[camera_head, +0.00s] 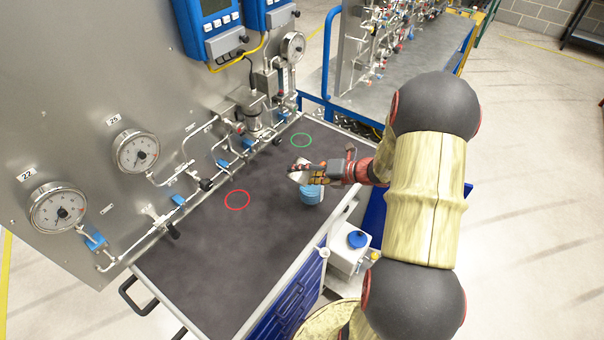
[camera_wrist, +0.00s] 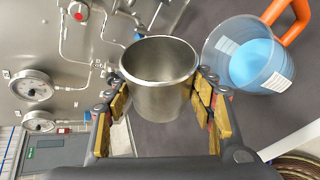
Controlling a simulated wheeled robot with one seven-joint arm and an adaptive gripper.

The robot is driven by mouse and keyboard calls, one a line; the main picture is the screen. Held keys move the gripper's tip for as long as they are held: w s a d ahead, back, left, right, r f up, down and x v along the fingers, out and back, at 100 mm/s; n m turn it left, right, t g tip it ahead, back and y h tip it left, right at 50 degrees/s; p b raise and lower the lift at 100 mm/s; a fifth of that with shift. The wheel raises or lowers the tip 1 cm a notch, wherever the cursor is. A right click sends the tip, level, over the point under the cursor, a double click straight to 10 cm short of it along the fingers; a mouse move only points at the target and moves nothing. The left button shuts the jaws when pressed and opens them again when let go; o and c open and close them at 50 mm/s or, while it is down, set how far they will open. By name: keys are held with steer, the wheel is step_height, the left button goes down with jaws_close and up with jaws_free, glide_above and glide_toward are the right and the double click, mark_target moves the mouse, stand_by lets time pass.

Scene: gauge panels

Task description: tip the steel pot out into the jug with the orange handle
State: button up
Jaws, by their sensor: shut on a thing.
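The steel pot (camera_wrist: 162,88) is a plain metal cup between the fingers of my gripper (camera_wrist: 160,100) in the wrist view. The fingers are shut on its sides. Its open mouth shows bare grey wall inside, and I see no contents. In the head view the pot (camera_head: 299,173) is small and partly hidden by my gripper (camera_head: 318,174); its exact tilt is hard to tell. The clear jug (camera_wrist: 222,50) with the orange handle (camera_wrist: 286,20) is just right of the pot, with blue matter inside. In the head view the jug (camera_head: 309,195) stands on the dark worktop beneath my gripper.
A white container with a blue cap (camera_head: 357,240) is beside the worktop's right edge.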

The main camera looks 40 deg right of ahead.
steer(key=shift+a+f+n+b, duration=0.1)
steer(key=shift+f+n+b, duration=0.25)
steer(key=shift+b, duration=0.7)
steer(key=shift+s+r+n+h+b, duration=0.1)
steer(key=shift+r+n+h+b, duration=0.15)
steer(key=shift+h+b, duration=0.45)
steer(key=shift+a+b, duration=0.1)
steer(key=shift+b, duration=0.25)
steer(key=shift+f, duration=0.1)
steer(key=shift+f+n+b, duration=0.1)
steer(key=shift+n+b, duration=0.4)
steer(key=shift+b, duration=0.6)
steer(key=shift+n+t+h+b, duration=0.3)
steer(key=shift+h+b, duration=0.2)
steer(key=shift+b, duration=0.2)
